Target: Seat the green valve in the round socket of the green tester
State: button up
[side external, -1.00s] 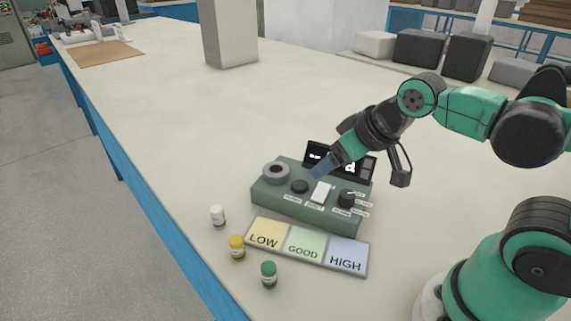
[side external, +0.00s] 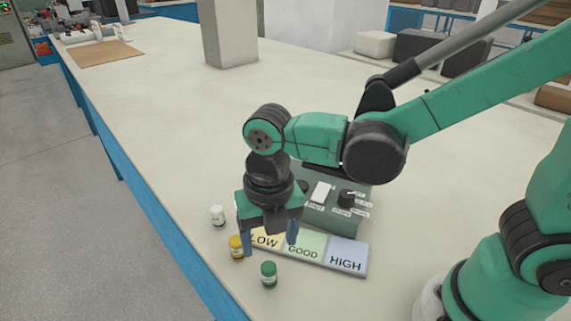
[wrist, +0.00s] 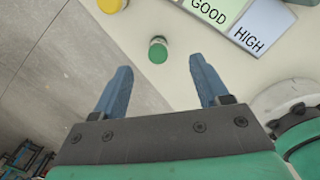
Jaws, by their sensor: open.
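The green valve (side external: 269,275) stands upright on the bench in front of the LOW/GOOD/HIGH strip (side external: 345,257). In the wrist view the green valve (wrist: 158,50) shows ahead of and roughly between my fingertips. My gripper (side external: 269,238) points down, open and empty, above the near side of the strip, apart from the valve. Its two blue fingers also show in the wrist view (wrist: 160,66). The green tester (side external: 325,218) sits behind the strip, partly covered by my arm. Its round socket is hidden behind my gripper and wrist.
A yellow valve (side external: 236,247) and a white valve (side external: 217,215) stand to the left of the green one, near the bench edge. The yellow one is close to my left finger in the picture.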

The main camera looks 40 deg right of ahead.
aim_at(268, 267)
jog(key=shift+s+a+f+n, duration=0.15)
jog(key=shift+a+f+n, duration=0.3)
jog(key=shift+n, duration=0.55)
jog(key=shift+f, duration=2.65)
grip_shut()
